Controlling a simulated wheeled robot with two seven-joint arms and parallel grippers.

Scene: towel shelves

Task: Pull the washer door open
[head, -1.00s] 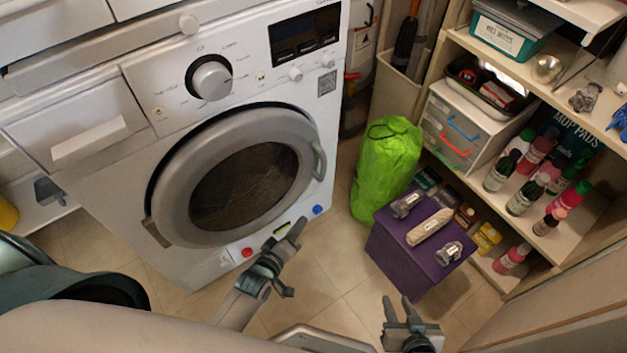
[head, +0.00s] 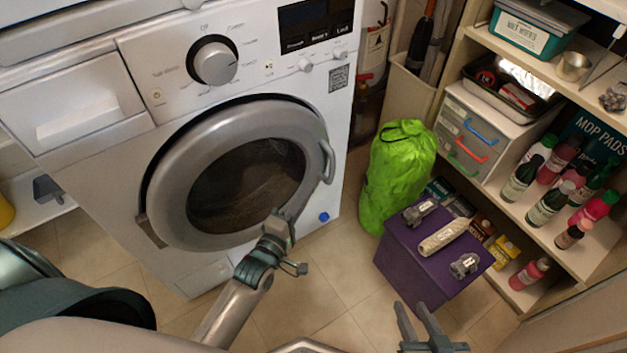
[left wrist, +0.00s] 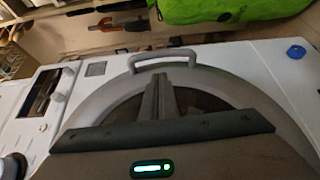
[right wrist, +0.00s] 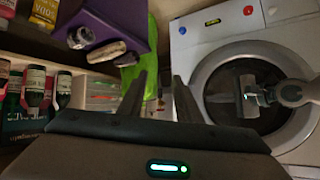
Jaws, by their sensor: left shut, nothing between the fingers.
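The white washer (head: 110,160) has a round grey-rimmed door (head: 175,205) with dark glass, which looks closed. The door's loop handle (head: 328,163) is on its right edge; the hinge is at its lower left. In the left wrist view the handle (left wrist: 162,52) lies just beyond the fingertips. My left gripper (head: 279,222) is shut and empty in front of the door's lower right, below the handle and apart from it. My right gripper (head: 418,318) is open and empty near the purple box. The right wrist view shows the door (right wrist: 212,65) with my left gripper before it.
A green bag (head: 397,175) stands right of the washer. A purple box (head: 405,262) with several small items on top is in front of it. Shelves (head: 520,205) with bottles and bins fill the right side. Tiled floor (head: 325,265) is clear between washer and box.

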